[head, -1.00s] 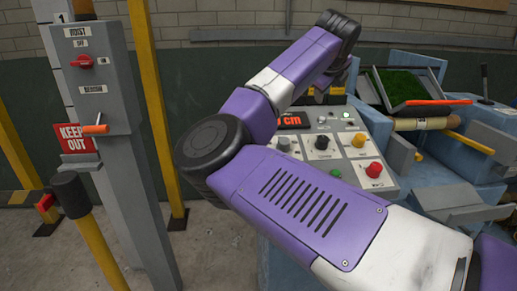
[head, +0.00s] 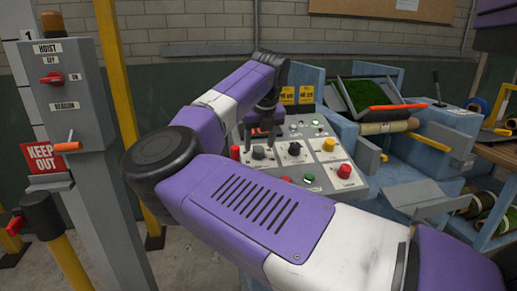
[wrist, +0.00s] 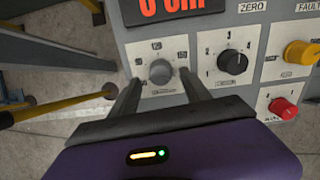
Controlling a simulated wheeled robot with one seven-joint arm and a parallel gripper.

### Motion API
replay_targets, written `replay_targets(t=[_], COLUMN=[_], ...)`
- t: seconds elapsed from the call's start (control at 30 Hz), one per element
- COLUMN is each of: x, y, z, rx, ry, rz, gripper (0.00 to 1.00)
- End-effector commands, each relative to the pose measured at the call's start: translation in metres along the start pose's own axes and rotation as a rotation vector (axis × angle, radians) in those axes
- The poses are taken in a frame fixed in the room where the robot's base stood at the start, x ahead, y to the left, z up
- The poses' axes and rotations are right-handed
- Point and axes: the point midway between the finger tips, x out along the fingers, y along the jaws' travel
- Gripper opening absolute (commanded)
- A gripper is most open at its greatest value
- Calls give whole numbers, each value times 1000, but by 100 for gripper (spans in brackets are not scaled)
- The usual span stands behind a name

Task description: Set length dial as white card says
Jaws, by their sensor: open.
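In the head view my gripper (head: 262,136) hangs over the left of the control panel, just above the dial (head: 258,153). A white card (head: 407,4) shows on the board at the top edge, unreadable.
Right of the dial are a black knob (wrist: 233,63), a yellow knob (wrist: 301,52) and a red button (wrist: 283,108). A grey hoist post (head: 88,170) stands left. A tray of green turf (head: 376,93) is at right.

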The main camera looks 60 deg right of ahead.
Motion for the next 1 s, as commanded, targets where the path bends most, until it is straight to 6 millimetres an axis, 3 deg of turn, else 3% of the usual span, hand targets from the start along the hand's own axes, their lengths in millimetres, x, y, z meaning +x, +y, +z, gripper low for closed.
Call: replay_targets(t=[0.2, 0.53, 0.8, 1.0], x=[22, 25, 25, 24], y=[0, 0, 0, -1], z=[0, 0, 0, 1], rx=[-2, -1, -1, -7], ry=[-1, -1, -1, -1], rz=[-1, -1, -1, -2], gripper=[55, 55, 2, 0])
